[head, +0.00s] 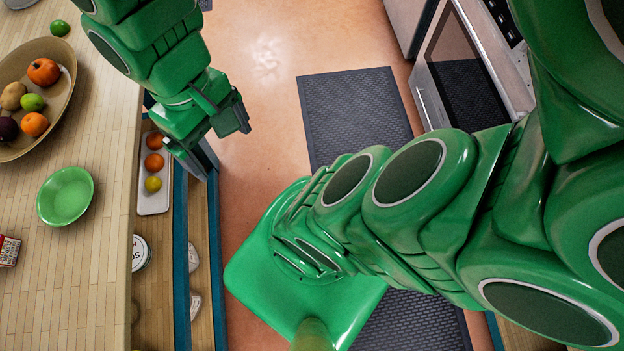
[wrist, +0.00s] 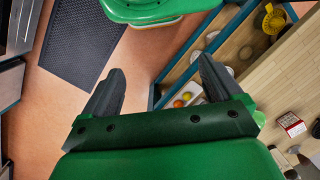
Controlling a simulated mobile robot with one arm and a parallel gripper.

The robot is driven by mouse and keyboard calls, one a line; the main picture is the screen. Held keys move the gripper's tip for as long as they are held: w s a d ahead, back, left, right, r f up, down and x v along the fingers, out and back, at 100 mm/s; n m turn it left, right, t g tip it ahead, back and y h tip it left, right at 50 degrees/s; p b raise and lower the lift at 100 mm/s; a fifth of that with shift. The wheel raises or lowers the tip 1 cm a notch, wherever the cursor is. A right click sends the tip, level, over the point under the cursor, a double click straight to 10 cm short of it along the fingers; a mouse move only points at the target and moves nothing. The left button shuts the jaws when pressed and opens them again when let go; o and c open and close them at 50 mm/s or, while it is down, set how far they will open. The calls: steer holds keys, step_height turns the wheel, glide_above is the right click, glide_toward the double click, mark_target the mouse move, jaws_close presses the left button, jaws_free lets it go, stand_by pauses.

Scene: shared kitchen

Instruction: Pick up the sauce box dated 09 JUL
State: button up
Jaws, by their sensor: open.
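A small red and white box (head: 9,250) lies on the wooden counter at the left edge of the head view, partly cut off. A red and white box also shows in the wrist view (wrist: 291,123), on the counter at the right. No date can be read on it, so I cannot tell whether it is the 09 JUL sauce box. My gripper (head: 222,140) is open and empty. It hangs over the edge between counter and floor, right of the box and apart from it. In the wrist view its fingers (wrist: 160,88) are spread wide.
A green bowl (head: 65,196) and a large fruit bowl (head: 60,108) stand on the counter, with a lime (head: 60,28) beyond. Below the counter, a shelf holds a fruit tray (head: 153,200) and a round lid (head: 140,252). Dark mats (head: 350,105) lie on the floor; an oven (head: 460,65) stands opposite.

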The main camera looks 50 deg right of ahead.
steer(key=shift+o, duration=0.4)
steer(key=shift+d+f, duration=0.15)
steer(key=shift+d, duration=0.5)
steer(key=w+a+n+g+y, duration=0.2)
steer(key=w+a+n+y, duration=0.2)
steer(key=w+a+n, duration=0.85)
steer(key=w+a+n+g+y, duration=0.2)
steer(key=w+a+n+y, duration=0.35)
steer(key=w+a, duration=1.1)
steer(key=w+a+f+n+g, duration=0.1)
steer(key=w+a+f+n, duration=0.45)
steer(key=a, duration=0.45)
steer(key=shift+n, duration=0.45)
steer(key=shift+s+a+f, duration=0.1)
steer(key=shift+s+f, duration=0.05)
steer(key=shift+f, duration=1.75)
steer(key=shift+s+f, duration=0.1)
steer(key=shift+f, duration=1.75)
steer(key=x, duration=0.5)
